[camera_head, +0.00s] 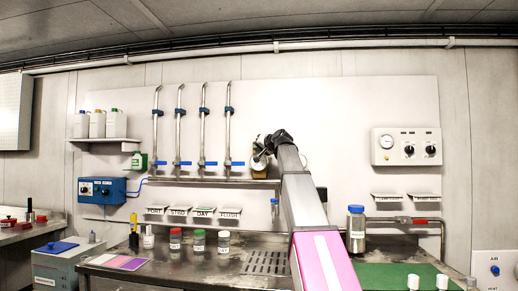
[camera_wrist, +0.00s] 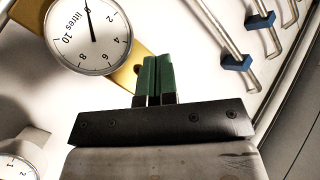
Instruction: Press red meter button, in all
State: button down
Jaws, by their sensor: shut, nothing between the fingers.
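A round white meter dial (camera_wrist: 88,33), marked in litres, sits at the upper left of the wrist view on a brass-coloured body (camera_wrist: 125,74). In the head view the dial (camera_head: 258,160) shows small beside the end of my arm. My gripper (camera_wrist: 158,60) has green fingertips pressed together and holds nothing. The fingers lie in front of the brass body, to the right of the dial; I cannot tell whether they touch it. I cannot make out a red button on the meter; the fingers or the arm may hide it.
A second dial (camera_wrist: 16,165) shows at lower left in the wrist view. Steel pipes with blue clamps (camera_wrist: 236,62) stand to the right. A bench (camera_head: 200,262) with jars (camera_head: 198,240) lies below, and a gauge panel (camera_head: 406,146) hangs at right.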

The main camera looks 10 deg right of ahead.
jog(key=shift+s+a, duration=0.15)
jog(key=shift+s, duration=0.35)
jog(key=shift+s+a, duration=0.15)
jog(key=shift+s, duration=0.35)
